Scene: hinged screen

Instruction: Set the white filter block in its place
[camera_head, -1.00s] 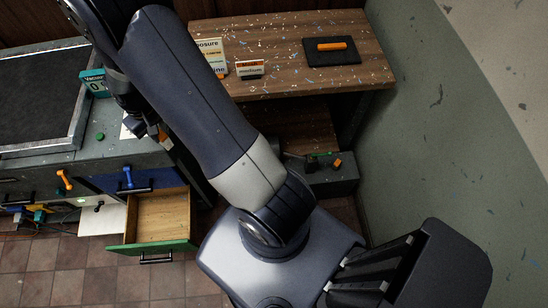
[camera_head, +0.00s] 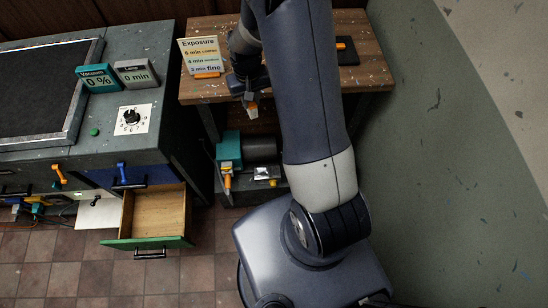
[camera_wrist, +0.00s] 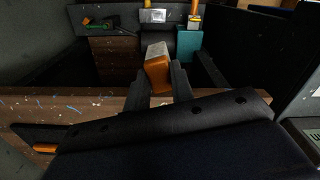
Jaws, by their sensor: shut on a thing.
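My gripper (camera_head: 248,92) is shut on the white filter block (camera_head: 252,109) by its orange grip, at the front edge of the wooden table. In the wrist view the block's orange end (camera_wrist: 158,74) is between the fingers and its pale end (camera_wrist: 156,49) points away. Below in the head view stands a teal and black machine (camera_head: 229,150) on a low dark shelf, with a silver square part (camera_head: 262,173) in front. The machine's teal part also shows in the wrist view (camera_wrist: 188,43). The block is held in the air, apart from the machine. I cannot tell which part receives it.
The wooden table (camera_head: 205,88) carries an exposure sign (camera_head: 200,56) and a dark pad partly behind my arm. A green-fronted drawer (camera_head: 150,243) stands open at left. The grey counter (camera_head: 110,125) has a dial (camera_head: 130,118) and two displays. A green wall is at right.

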